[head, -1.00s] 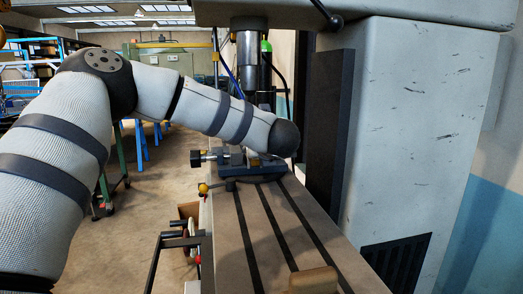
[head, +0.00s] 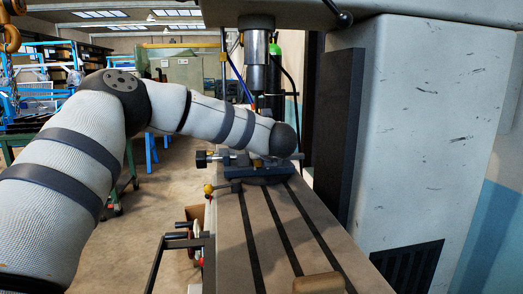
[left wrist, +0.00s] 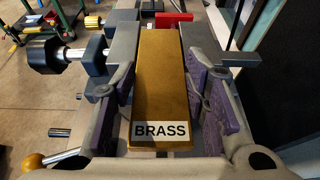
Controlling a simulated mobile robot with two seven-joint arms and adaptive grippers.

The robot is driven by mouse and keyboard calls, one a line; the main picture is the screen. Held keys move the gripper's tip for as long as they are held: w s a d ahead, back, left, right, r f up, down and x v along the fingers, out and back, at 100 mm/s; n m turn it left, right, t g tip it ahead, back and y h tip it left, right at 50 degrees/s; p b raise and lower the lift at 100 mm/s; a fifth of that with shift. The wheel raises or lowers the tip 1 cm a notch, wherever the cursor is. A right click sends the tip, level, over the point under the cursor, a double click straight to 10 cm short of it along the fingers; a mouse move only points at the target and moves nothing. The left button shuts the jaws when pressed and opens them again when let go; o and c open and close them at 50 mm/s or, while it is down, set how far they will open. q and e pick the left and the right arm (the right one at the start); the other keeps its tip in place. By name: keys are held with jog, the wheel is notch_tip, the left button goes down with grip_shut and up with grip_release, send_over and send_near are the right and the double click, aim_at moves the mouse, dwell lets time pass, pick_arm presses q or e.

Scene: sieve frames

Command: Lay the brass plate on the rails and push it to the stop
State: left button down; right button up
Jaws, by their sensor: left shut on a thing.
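In the left wrist view the brass plate (left wrist: 160,70) is a long gold bar with a white BRASS label on its near end. My left gripper (left wrist: 158,100) is shut on it, a purple-padded finger at each side. The plate points away from me between the grey jaws of a vise (left wrist: 122,45). The rails under it are hidden, and I cannot tell whether it touches them. In the head view the vise (head: 262,172) sits on the machine table, and my wrist hides the gripper and plate.
The slotted machine table (head: 232,240) runs toward me, with a tan block (head: 318,284) at its near end. The spindle (head: 256,65) hangs above the vise. The machine column (head: 430,130) bounds the right. A ball-ended lever (head: 212,189) sticks out left of the vise.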

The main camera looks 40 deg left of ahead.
dwell(0.8)
pick_arm(q)
jog(key=c, duration=0.8)
grip_release()
jog(key=shift+c, duration=0.2)
